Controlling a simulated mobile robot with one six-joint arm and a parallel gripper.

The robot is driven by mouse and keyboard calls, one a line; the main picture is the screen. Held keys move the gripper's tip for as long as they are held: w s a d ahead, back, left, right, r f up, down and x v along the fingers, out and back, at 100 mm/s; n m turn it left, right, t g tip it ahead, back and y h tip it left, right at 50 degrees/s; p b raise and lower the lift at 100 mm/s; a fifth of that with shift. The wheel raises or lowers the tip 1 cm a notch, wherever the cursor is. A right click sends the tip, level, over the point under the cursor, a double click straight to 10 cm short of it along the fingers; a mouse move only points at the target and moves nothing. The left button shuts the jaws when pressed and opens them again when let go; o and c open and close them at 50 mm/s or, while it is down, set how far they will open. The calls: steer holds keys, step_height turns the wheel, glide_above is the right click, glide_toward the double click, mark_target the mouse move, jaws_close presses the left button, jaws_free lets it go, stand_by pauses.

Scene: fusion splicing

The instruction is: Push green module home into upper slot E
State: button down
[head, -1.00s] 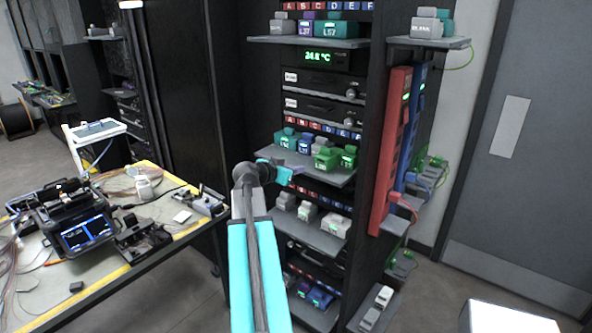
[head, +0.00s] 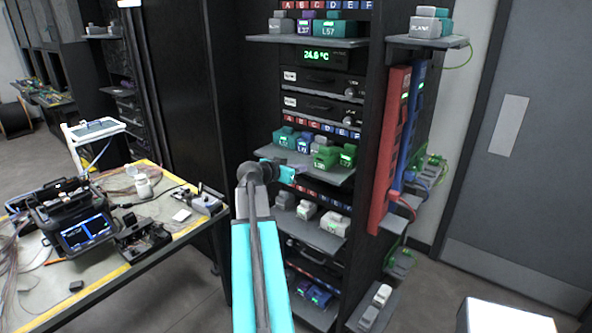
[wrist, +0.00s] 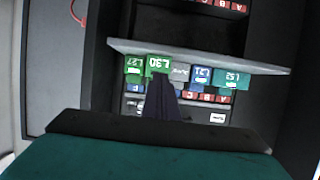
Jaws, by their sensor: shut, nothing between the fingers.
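Two green modules stand on the middle shelf (head: 318,172) of the rack. The left one (head: 326,158), marked L30 in the wrist view (wrist: 158,63), stands further forward than the other green module (head: 348,154) to its right. In the upside-down wrist view, that second module (wrist: 133,66) is left of L30. My gripper (head: 302,168) is at the shelf's front edge, left of L30 in the head view. Its dark fingers (wrist: 161,78) are shut and empty, and overlap L30's edge in the wrist view. Contact cannot be told. The slot behind L30 is mostly hidden.
Grey, blue and teal modules (wrist: 232,77) share the shelf with the green ones. Red and blue letter tags (head: 318,127) run behind them. A lower shelf (head: 318,238) holds pale modules. A red upright panel (head: 389,150) borders the rack's right side. A workbench (head: 130,262) stands left.

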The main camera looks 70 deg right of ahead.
steer(key=p, duration=0.2)
glide_toward(319, 163)
steer(key=shift+d+f, duration=1.15)
steer(key=shift+d, duration=0.25)
steer(key=shift+s+d+b, duration=0.6)
steer(key=shift+d+b, duration=0.1)
steer(key=shift+d, duration=1)
steer(key=shift+s+d+b, duration=0.6)
steer(key=shift+d+b, duration=0.1)
steer(key=shift+d, duration=0.95)
steer(key=shift+s+d+b, duration=0.6)
steer(key=shift+d+b, duration=0.1)
steer(key=shift+d, duration=1)
steer(key=shift+w+a+b, duration=0.3)
steer(key=shift+a+b, duration=0.3)
steer(key=shift+a, duration=0.45)
steer(key=shift+w+a+b, duration=0.25)
steer(key=shift+a+b, duration=0.35)
steer(key=shift+a, duration=0.4)
steer(key=shift+w+a+b, duration=0.3)
steer(key=shift+a+b, duration=0.3)
steer(key=shift+a, duration=0.45)
steer(key=shift+w+a+b, duration=0.2)
steer(key=shift+a+b, duration=0.15)
steer(key=shift+a, duration=0.5)
